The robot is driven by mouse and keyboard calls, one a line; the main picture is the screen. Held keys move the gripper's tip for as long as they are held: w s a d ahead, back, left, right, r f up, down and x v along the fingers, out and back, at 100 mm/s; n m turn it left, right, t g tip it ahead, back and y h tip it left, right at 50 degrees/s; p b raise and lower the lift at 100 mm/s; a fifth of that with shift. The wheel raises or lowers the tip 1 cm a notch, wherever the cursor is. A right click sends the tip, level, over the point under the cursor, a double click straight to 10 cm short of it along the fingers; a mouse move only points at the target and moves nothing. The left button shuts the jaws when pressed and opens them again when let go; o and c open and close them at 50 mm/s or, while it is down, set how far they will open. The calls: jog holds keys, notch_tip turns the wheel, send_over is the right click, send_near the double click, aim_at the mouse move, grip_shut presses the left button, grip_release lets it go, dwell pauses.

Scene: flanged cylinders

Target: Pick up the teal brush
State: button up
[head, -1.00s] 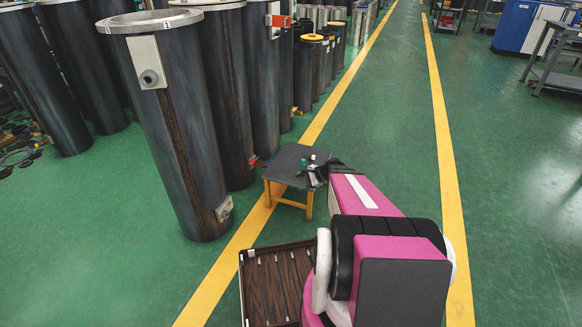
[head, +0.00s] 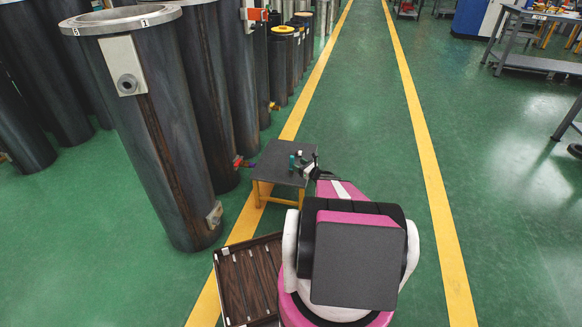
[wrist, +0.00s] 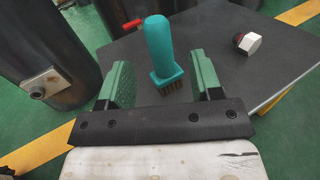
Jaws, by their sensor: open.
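The teal brush (wrist: 162,50) stands upright on the dark tabletop (wrist: 226,60), bristles down and handle up, in the wrist view. In the head view it is a small teal shape (head: 292,161) on the small table (head: 268,166). My gripper (wrist: 162,82) is open in the wrist view. Its two green fingers are to the left and right of the brush, with gaps on both sides. The brush appears just beyond or between the fingertips; I cannot tell which. In the head view my gripper (head: 309,168) is small, at the table's right side.
A white hexagonal piece with a dark red part (wrist: 248,43) lies on the tabletop to the right of the brush. A tall dark flanged cylinder (head: 155,140) stands left of the table. A brown slatted tray (head: 250,285) is in front. Green floor is clear to the right.

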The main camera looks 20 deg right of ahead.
jog(key=x, duration=0.7)
jog(key=shift+w+r, duration=0.1)
jog(key=c, duration=1)
